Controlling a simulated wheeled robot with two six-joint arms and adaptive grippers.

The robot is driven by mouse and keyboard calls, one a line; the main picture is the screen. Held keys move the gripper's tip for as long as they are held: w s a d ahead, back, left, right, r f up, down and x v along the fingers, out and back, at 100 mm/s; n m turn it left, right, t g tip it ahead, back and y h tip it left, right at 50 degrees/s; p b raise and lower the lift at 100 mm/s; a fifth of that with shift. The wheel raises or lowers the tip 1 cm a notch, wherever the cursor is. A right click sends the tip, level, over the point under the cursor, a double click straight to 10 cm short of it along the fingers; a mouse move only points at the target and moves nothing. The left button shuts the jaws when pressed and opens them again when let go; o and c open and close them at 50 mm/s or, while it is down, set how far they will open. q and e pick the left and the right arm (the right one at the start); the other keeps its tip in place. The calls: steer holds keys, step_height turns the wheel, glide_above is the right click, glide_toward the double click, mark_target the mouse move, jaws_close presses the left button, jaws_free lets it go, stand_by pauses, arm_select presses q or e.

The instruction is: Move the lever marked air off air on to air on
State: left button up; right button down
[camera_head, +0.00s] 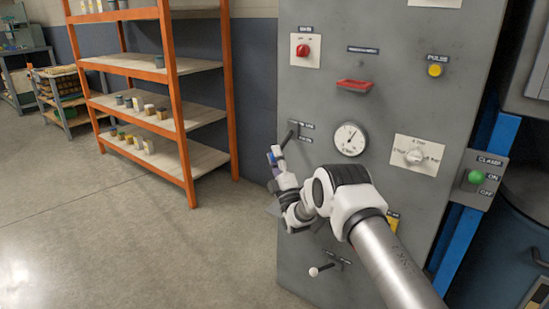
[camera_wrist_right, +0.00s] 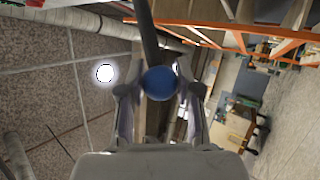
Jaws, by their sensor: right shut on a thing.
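A lever with a dark rod (camera_head: 286,138) sticks out from the left side of the grey panel, beside two small dark labels (camera_head: 306,133) too small to read surely. Its blue ball knob (camera_wrist_right: 160,83) shows in the wrist view between the two fingers of my right gripper (camera_wrist_right: 157,95), with the rod rising behind it. My right gripper (camera_head: 275,160) is shut on this knob in the head view, and its fingers partly hide it. The rod slants down and left towards the gripper. My left gripper is not in view.
The grey panel (camera_head: 395,90) also carries a red rotary switch (camera_head: 303,50), a red handle (camera_head: 354,86), a yellow button (camera_head: 435,70), a gauge (camera_head: 350,139), a selector knob (camera_head: 414,156) and a lower white-knobbed lever (camera_head: 315,271). An orange shelf rack (camera_head: 180,100) stands left; open floor lies before it.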

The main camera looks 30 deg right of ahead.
steer(key=shift+d+f, duration=0.1)
steer(key=shift+f, duration=0.05)
steer(key=c, duration=0.8)
jaws_free()
steer(key=v, duration=1.2)
